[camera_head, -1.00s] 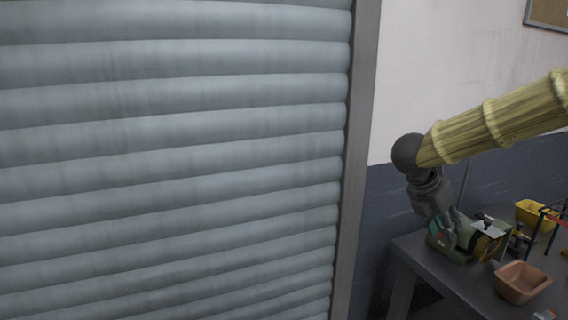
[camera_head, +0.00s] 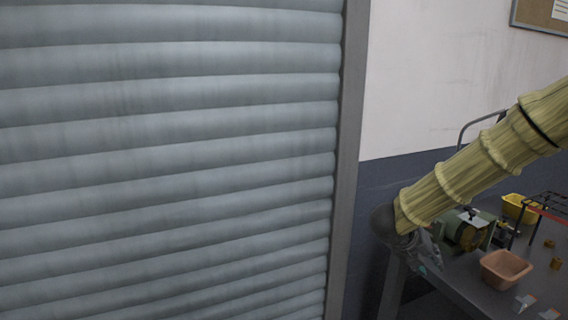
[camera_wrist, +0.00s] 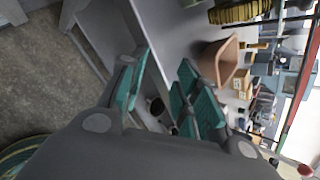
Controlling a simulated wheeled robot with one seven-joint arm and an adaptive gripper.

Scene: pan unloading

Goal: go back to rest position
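My gripper (camera_wrist: 162,92) shows large in the wrist view. Its two fingers with teal pads stand apart with nothing held between them. In the head view my gripper (camera_head: 430,256) is small and partly hidden behind the dark end of my yellow-sleeved arm. It hangs by the left edge of the grey workbench (camera_head: 462,284), left of the terracotta bin (camera_head: 505,268). The terracotta bin also shows beyond the fingers in the wrist view (camera_wrist: 218,62).
A green machine (camera_head: 464,230), a yellow bin (camera_head: 518,208) and a black wire rack (camera_head: 543,206) stand on the bench. Small brown blocks (camera_head: 556,263) and grey-white pieces (camera_head: 524,302) lie to the right. A grey roller shutter (camera_head: 165,160) fills the left.

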